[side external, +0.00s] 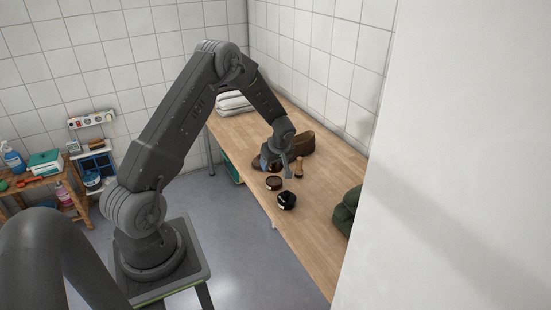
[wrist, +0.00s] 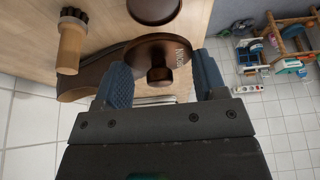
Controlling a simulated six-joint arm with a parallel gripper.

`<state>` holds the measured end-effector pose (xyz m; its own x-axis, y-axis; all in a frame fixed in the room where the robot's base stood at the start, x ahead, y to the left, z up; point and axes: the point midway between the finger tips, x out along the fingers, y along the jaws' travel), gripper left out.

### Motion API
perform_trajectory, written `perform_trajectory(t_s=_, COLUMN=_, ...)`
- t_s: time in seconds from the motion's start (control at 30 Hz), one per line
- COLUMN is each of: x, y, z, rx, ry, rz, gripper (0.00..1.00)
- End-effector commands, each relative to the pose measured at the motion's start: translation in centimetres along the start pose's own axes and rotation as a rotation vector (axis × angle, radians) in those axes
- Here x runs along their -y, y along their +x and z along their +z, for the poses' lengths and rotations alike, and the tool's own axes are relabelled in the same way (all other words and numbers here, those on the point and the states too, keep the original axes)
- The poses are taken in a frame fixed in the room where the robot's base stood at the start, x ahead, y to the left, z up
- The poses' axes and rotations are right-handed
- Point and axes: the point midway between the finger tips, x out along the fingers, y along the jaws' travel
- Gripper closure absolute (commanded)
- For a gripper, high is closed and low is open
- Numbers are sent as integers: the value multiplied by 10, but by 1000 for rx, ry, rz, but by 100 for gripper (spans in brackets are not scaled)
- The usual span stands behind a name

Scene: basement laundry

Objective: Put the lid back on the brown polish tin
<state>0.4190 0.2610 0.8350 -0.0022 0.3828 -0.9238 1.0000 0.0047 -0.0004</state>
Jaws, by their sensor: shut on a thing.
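The lid (wrist: 157,52) is a dark brown disc with a knob and lettering on its edge. It sits between the two blue fingers of my gripper (wrist: 160,68), which are shut on it with the knob facing the wrist camera. A round brown tin (wrist: 154,8) is cut off by the top edge of the wrist view. In the side view the brown tin (side external: 274,183) stands on the bench just in front of my gripper (side external: 275,163). The lid is held up apart from the tin.
A brown shoe (side external: 303,142) lies behind my gripper, and a wooden-handled brush (side external: 299,168) stands right of it. A black tin (side external: 287,200) is close to the brown tin.

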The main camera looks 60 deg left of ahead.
Motion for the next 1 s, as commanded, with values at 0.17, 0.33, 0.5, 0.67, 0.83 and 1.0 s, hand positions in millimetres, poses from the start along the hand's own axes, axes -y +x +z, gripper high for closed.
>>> perform_trajectory(t_s=0.17, x=0, y=17, z=8, rx=2, ry=2, rz=-2, gripper=57)
perform_trajectory(t_s=0.33, x=0, y=30, z=13, rx=1, ry=2, rz=-1, gripper=57)
perform_trajectory(t_s=0.5, x=0, y=39, z=16, rx=0, ry=3, rz=-1, gripper=57)
perform_trajectory(t_s=0.67, x=0, y=42, z=18, rx=0, ry=3, rz=0, gripper=57)
perform_trajectory(t_s=0.83, x=0, y=42, z=18, rx=0, ry=2, rz=0, gripper=57)
perform_trajectory(t_s=1.0, x=0, y=42, z=18, rx=0, ry=2, rz=0, gripper=57)
